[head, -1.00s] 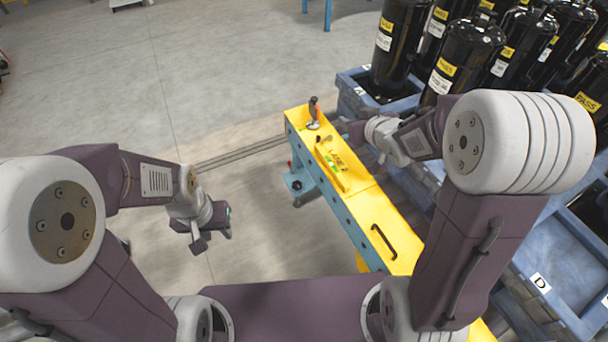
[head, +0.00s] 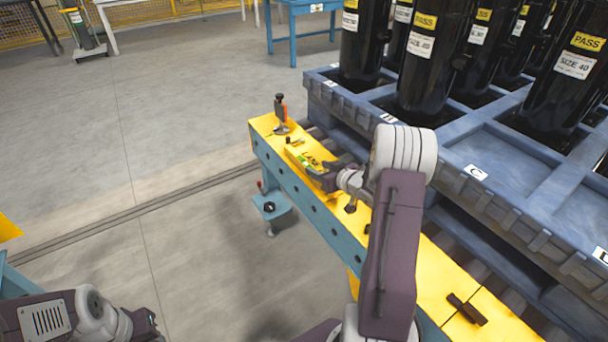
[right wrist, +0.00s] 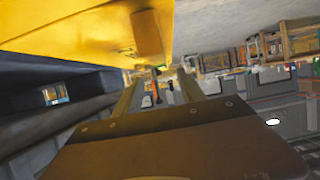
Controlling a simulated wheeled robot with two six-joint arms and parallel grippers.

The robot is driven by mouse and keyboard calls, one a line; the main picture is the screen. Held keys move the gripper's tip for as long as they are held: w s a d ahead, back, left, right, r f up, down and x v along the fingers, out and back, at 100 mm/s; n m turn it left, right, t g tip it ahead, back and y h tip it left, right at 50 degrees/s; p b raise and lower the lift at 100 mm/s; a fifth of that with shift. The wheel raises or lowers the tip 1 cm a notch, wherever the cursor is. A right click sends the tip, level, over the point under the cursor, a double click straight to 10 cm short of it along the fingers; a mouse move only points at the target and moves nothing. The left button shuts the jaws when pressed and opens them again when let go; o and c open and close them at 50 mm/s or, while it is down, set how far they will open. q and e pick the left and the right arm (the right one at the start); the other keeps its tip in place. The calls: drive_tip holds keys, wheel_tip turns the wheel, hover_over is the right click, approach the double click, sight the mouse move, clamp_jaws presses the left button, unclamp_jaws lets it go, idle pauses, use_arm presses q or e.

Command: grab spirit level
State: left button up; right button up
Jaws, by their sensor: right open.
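The spirit level (head: 304,156), a yellow bar with green parts, lies on top of the yellow beam (head: 268,122) in the head view. My right gripper (head: 324,179) is open over the beam, close to the level's near end, and partly hides it. In the right wrist view the two fingers (right wrist: 158,92) stand apart with nothing clearly held between them. A small green patch shows beyond them, too small to tell if it is the level. My left gripper (head: 150,326) is at the bottom left edge, mostly cut off, away from the beam.
A tool with an orange and black handle (head: 281,112) stands at the beam's far end. A dark handle (head: 467,309) is on the beam's near part. Open floor lies left.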

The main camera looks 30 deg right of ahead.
drive_tip(key=shift+b+x, duration=0.3)
drive_tip(key=shift+x, duration=0.85)
drive_tip(key=w+f+b, duration=0.2)
drive_tip(key=w+b, duration=0.1)
drive_tip(key=shift+w+a+f, duration=0.2)
drive_tip(key=shift+a+f, duration=0.1)
drive_tip(key=shift+f, duration=0.05)
drive_tip(key=shift+w+f, duration=0.1)
drive_tip(key=shift+w, duration=0.3)
use_arm(q)
wheel_tip(320, 180, down, 5)
drive_tip(key=shift+r, duration=0.2)
use_arm(e)
clamp_jaws()
